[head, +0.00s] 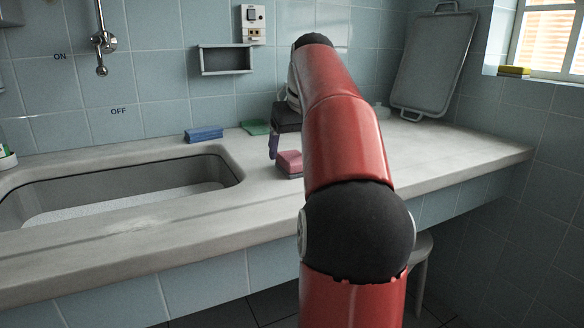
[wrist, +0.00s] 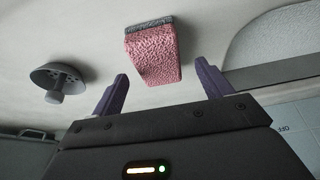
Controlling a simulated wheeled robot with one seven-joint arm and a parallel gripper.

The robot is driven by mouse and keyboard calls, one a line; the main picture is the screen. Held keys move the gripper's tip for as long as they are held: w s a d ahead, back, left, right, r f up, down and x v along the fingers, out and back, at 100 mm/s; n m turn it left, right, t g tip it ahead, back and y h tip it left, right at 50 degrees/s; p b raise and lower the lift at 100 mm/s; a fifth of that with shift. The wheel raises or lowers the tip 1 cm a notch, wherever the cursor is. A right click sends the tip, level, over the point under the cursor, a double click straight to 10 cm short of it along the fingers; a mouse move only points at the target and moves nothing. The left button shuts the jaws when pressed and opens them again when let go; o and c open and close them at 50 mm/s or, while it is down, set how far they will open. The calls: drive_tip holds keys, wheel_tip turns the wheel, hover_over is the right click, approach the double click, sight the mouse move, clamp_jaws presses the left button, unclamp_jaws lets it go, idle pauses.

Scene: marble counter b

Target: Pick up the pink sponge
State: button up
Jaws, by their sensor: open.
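The pink sponge (head: 289,162) lies on the marble counter (head: 440,155), right of the sink, partly hidden by my red arm in the head view. In the wrist view the pink sponge (wrist: 153,55) has a grey layer along its far edge and sits just beyond the fingertips, between their lines. My gripper (wrist: 161,80) is open and empty, with its two purple fingers apart. In the head view my gripper (head: 273,146) shows just left of the arm, near the sponge; one finger is visible and the other is hidden.
The sink (head: 110,180) is to the left. A blue sponge (head: 204,133) and a green sponge (head: 256,127) lie at the back. A grey drain strainer (wrist: 60,80) is left in the wrist view. A tray (head: 433,62) leans on the wall. The right counter is mostly clear.

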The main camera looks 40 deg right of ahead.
sight(294, 156)
drive_tip(key=shift+x, duration=1.6)
drive_tip(key=shift+s+f, duration=0.1)
drive_tip(key=shift+f, duration=0.1)
drive_tip(key=shift+b, duration=0.3)
drive_tip(key=shift+c, duration=0.2)
drive_tip(key=c, duration=1)
